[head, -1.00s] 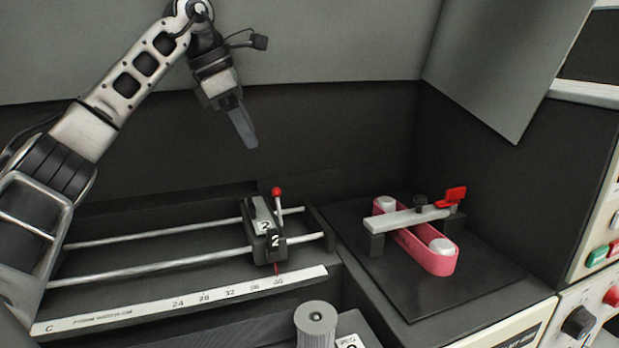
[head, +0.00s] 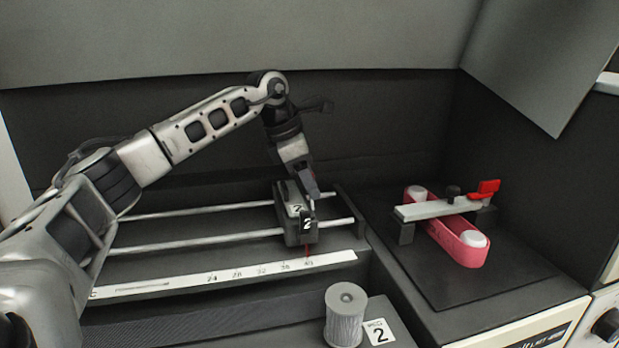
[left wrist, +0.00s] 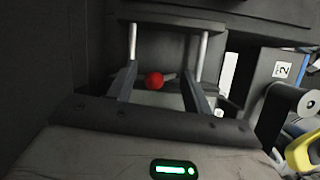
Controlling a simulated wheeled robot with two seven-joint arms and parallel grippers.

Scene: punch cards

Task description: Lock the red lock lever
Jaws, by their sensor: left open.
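The lock lever's red ball knob (left wrist: 154,80) shows in the left wrist view between the two fingers of my left gripper (left wrist: 157,92), with a gap on each side. The lever belongs to the dark sliding carriage (head: 290,232) marked 2, at the right end of two rails. In the head view, my left gripper (head: 313,188) is low over the carriage, open, and hides the knob. My right gripper is not in view.
A scale strip (head: 190,281) runs in front of the rails. A grey ribbed cylinder (head: 344,318) stands in front. Dark walls rise behind and right.

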